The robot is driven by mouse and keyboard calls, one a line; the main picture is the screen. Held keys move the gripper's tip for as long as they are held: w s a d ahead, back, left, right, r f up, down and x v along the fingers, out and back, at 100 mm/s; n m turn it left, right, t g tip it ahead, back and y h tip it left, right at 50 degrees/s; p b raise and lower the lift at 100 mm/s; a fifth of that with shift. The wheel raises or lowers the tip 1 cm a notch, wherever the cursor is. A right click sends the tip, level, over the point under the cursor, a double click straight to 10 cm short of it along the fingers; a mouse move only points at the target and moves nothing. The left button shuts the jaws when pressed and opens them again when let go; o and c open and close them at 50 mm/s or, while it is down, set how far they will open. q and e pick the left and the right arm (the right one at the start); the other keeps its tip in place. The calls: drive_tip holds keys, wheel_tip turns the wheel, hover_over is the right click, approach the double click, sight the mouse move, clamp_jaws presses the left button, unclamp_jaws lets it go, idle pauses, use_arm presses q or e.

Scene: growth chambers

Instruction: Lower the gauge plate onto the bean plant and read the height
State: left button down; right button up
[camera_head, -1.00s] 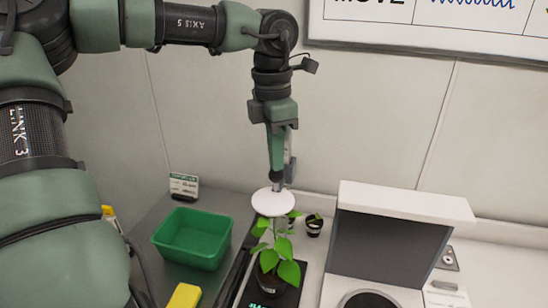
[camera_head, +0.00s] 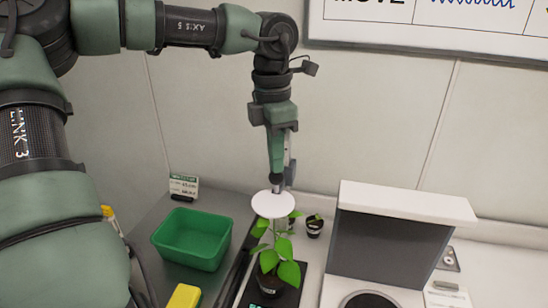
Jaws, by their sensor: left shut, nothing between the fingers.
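The bean plant (camera_head: 287,272) stands upright in a dark pot (camera_head: 268,284) on a black base (camera_head: 290,298) with pale green marks. The gauge plate (camera_head: 272,205), a white round disc, sits right above the plant and covers its top from this view. I cannot tell whether the plate touches the leaves. My left gripper (camera_head: 278,188) points down just above the plate, by its grey upright holder (camera_head: 290,160). Its fingers are shut with nothing seen between them. My right gripper is not in view.
A green bin (camera_head: 192,238) stands left of the plant, with a yellow block (camera_head: 184,298) in front and a small sign (camera_head: 184,187) behind. A small potted seedling (camera_head: 314,227) stands behind the plant. A white device with a dark panel (camera_head: 388,255) stands close on the right.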

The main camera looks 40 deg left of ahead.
sight(274, 176)
use_arm(q)
drive_tip(key=shift+s+f+b, duration=0.25)
drive_tip(key=shift+f+b, duration=0.05)
drive_tip(key=shift+f, duration=0.3)
idle(0.6)
drive_tip(key=shift+s+d+f+b, duration=0.1)
drive_tip(key=shift+s+f+b, duration=0.1)
drive_tip(key=shift+f+b, duration=0.35)
drive_tip(key=shift+s+d+f+b, duration=0.1)
drive_tip(key=shift+s+f+b, duration=0.05)
drive_tip(key=shift+f+b, duration=0.3)
idle(2.4)
drive_tip(key=shift+w+a+r+p, duration=0.1)
drive_tip(key=shift+w+r+p, duration=0.1)
drive_tip(key=shift+r+p, duration=0.45)
drive_tip(key=shift+w+r+p, duration=0.15)
drive_tip(key=shift+r+p, duration=0.4)
drive_tip(key=shift+r, duration=0.25)
drive_tip(key=shift+w+a+r+p, duration=0.1)
drive_tip(key=shift+w+r+p, duration=0.1)
drive_tip(key=shift+r+p, duration=1.45)
drive_tip(key=shift+r, duration=0.65)
